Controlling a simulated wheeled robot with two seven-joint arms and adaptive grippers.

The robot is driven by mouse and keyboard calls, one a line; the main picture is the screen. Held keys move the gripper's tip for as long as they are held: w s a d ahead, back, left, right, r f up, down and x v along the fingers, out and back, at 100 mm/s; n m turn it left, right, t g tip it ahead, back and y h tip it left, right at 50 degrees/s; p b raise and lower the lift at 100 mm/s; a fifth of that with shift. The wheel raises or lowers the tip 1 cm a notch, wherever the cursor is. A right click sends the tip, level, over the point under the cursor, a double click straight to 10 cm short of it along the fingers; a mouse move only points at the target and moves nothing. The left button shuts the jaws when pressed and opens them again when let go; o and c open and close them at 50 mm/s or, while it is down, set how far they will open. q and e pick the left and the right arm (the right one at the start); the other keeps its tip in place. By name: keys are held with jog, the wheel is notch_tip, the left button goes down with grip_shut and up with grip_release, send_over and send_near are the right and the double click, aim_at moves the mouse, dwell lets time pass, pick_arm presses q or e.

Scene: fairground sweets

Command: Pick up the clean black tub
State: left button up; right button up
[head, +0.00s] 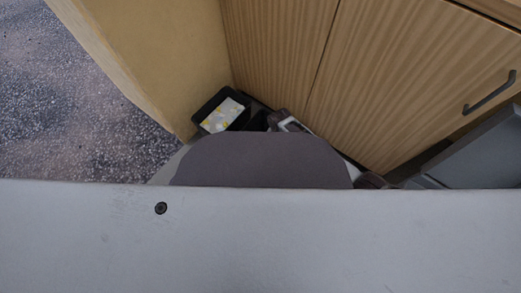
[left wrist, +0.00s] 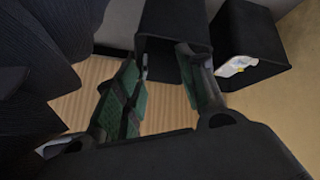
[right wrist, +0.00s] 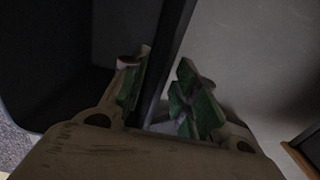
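A black tub with white and yellow contents (head: 203,112) stands beside the wooden cabinet; it also shows at the right in the left wrist view (left wrist: 281,71). A second black tub (left wrist: 172,20) stands beside it, with no contents visible, and is mostly hidden in the head view (head: 258,121). My left gripper (left wrist: 160,85) is open, its green-padded fingers apart at this tub's near edge. My right gripper (right wrist: 160,85) is open, its fingers on either side of a dark wall (right wrist: 166,60). A large dark, empty-looking interior (right wrist: 50,70) lies left of that wall. I cannot tell whether the fingers touch it.
A wooden cabinet (head: 370,80) with a dark handle stands behind, and a tan panel (head: 165,50) stands to the left. A grey box-like unit (head: 475,152) is at the right. Speckled floor (head: 70,110) is clear at the left. My own body hides the lower part of the head view.

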jog(key=shift+f, duration=0.15)
dwell(0.4)
grip_shut()
